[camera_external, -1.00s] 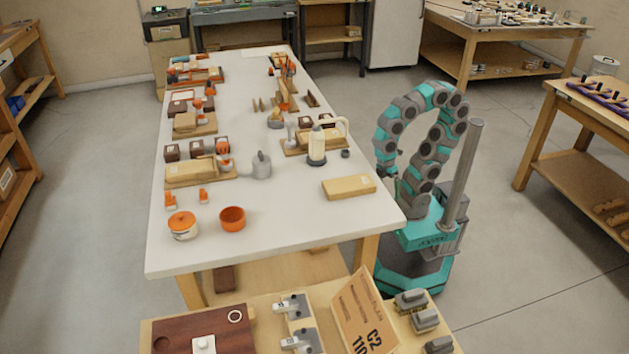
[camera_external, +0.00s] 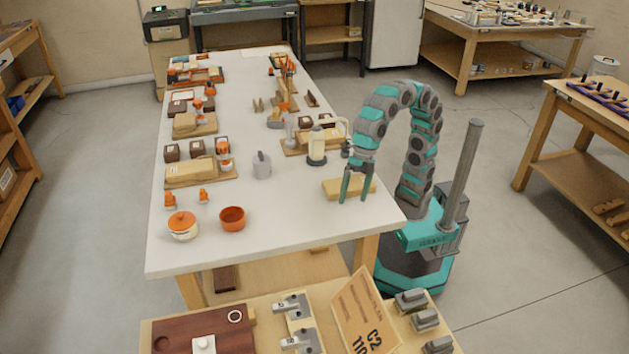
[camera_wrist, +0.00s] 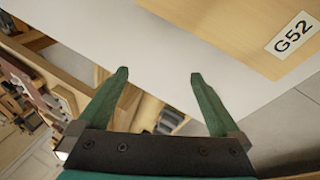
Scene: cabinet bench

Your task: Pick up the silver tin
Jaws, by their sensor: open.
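A grey metal-looking can (camera_external: 261,166), which looks like the silver tin, stands upright near the middle of the white table (camera_external: 275,236) in the external view. My gripper (camera_external: 354,199) points down over the table's right edge area, well to the right of the can and apart from it. The gripper also shows in the wrist view (camera_wrist: 160,74), where its two green fingers are spread with nothing between them. The can does not show in the wrist view.
A wooden block (camera_external: 330,187) is partly hidden behind my gripper; its G52 label shows in the wrist view (camera_wrist: 291,32). The front right tabletop is clear.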

